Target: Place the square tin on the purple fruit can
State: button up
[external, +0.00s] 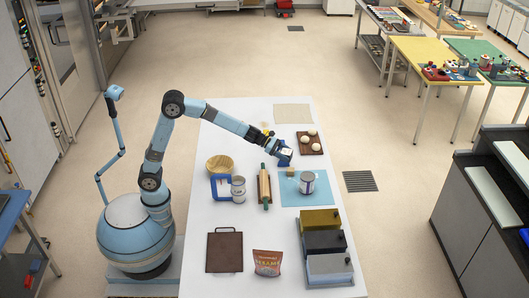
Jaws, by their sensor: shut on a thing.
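My gripper (283,152) is at the end of my blue arm, above the far right part of the white table. It is shut on a small blue and pale boxy thing, which looks like the square tin (286,158); the fingers hide part of it. A grey can with a purplish mark, which looks like the purple fruit can (307,183), stands upright on a blue mat (289,197). My gripper and the tin are beyond this can and a little left of it, apart from it.
A rolling pin (264,187) lies left of the mat. A silver can (238,189), a blue frame (215,189) and a wooden bowl (219,165) are further left. A brown board (310,143) holds pale dough balls. Boxes (324,243), a bag (267,262) and a dark board (224,252) fill the near end.

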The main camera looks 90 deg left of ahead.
jog(key=w+f, duration=0.4)
jog(key=w, duration=0.4)
send_over(307, 175)
notch_tip(307, 175, down, 5)
jog(key=shift+s+d+f, duration=0.1)
jog(key=shift+s+d, duration=0.05)
jog(key=shift+f, duration=1.6)
jog(key=o, duration=1.2)
jog(key=shift+f, duration=0.1)
